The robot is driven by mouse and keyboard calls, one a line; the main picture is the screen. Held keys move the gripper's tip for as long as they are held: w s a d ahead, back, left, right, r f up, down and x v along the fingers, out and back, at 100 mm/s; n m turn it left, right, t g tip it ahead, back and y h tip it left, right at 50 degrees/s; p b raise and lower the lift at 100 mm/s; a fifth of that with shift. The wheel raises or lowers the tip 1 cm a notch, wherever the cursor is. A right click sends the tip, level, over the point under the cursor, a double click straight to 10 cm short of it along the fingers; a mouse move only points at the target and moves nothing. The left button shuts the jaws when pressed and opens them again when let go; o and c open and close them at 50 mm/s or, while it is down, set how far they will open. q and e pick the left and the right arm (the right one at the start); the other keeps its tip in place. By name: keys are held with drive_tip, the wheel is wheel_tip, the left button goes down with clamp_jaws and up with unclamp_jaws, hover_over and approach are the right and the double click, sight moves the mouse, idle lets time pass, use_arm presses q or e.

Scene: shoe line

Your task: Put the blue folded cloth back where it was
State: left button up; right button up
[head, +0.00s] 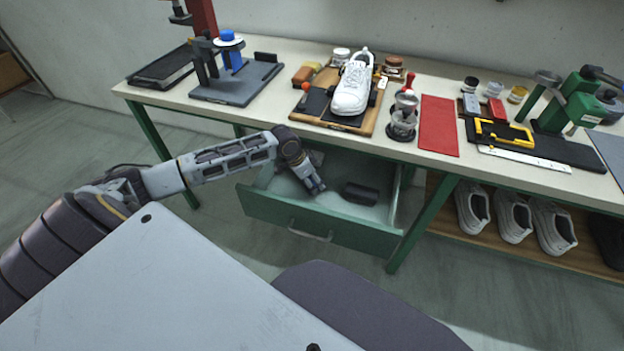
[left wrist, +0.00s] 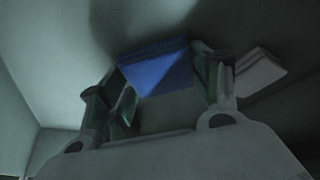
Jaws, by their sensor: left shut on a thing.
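The blue folded cloth (left wrist: 158,68) shows in the left wrist view between the two fingers of my left gripper (left wrist: 165,95). The gripper is shut on it. In the head view my left gripper (head: 317,187) reaches down inside the open drawer (head: 315,222), in its left part. The cloth cannot be made out in the head view, where the gripper hides it. Whether the cloth touches the drawer floor is hard to tell in the dim wrist view. My right gripper is not in view.
A dark object (head: 360,193) lies in the drawer right of my gripper. A pale block (left wrist: 260,72) shows beside the right finger in the wrist view. The bench top (head: 290,56) above carries a white shoe (head: 353,88) and a red mat (head: 438,126).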

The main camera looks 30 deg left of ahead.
use_arm(q)
drive_tip(key=o, duration=0.9)
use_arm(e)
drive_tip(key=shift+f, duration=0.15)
use_arm(q)
drive_tip(key=shift+r, duration=0.1)
drive_tip(key=shift+a+r, duration=0.1)
drive_tip(key=shift+r, duration=0.15)
drive_tip(key=shift+s+r, duration=0.15)
drive_tip(key=shift+r, duration=0.15)
drive_tip(key=p+v, duration=0.2)
drive_tip(key=v, duration=0.8)
drive_tip(key=shift+r, duration=0.4)
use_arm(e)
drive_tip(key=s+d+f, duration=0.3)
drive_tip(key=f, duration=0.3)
use_arm(q)
drive_tip(key=shift+s+a, duration=0.1)
drive_tip(key=shift+s, duration=0.05)
